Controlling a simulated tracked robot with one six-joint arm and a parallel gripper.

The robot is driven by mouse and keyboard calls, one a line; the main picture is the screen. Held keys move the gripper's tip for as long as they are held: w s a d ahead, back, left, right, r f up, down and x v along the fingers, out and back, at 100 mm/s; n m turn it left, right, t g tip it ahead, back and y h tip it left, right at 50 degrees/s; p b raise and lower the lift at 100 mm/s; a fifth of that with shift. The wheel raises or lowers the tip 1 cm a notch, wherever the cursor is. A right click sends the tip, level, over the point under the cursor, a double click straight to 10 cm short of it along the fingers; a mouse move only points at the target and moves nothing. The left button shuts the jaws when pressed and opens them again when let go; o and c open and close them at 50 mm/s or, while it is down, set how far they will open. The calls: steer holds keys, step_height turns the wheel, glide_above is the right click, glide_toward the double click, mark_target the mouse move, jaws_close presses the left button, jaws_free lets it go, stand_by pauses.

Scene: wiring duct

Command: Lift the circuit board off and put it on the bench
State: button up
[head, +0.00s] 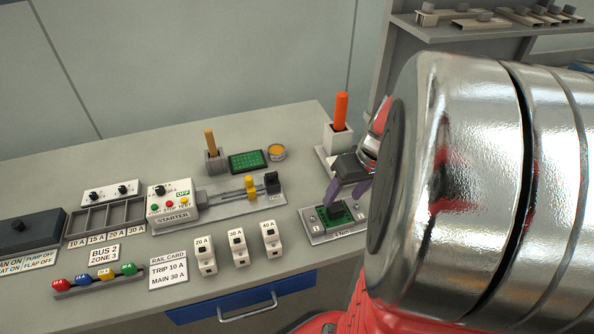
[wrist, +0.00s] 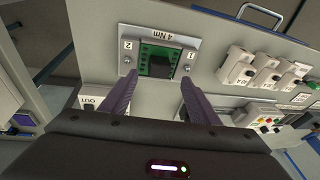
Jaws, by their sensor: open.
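A small green circuit board (head: 341,214) sits on a grey plate (head: 318,237) marked "4 Nm" near the bench's front edge. In the wrist view the board (wrist: 158,62) is upside down, with a dark block in its middle and the plate's marks 1 and 2 at either side. My gripper (head: 347,190) is open and points down over the board. In the wrist view its two purple fingers (wrist: 157,88) stand apart, with the board beyond and between them. I see nothing held. My arm hides the bench to the right of the plate.
The bench (head: 120,165) has a second green board (head: 248,160) at the back, beside an orange-topped tin (head: 277,152). An orange-handled tool (head: 341,110) stands in a white holder behind my gripper. White breakers (head: 239,247) stand left of the plate. Bare bench lies at the back left.

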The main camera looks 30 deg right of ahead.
mark_target(337, 206)
steer(key=shift+x, duration=2.6)
steer(key=shift+d, duration=0.1)
steer(key=shift+c, duration=0.3)
steer(key=c, duration=1)
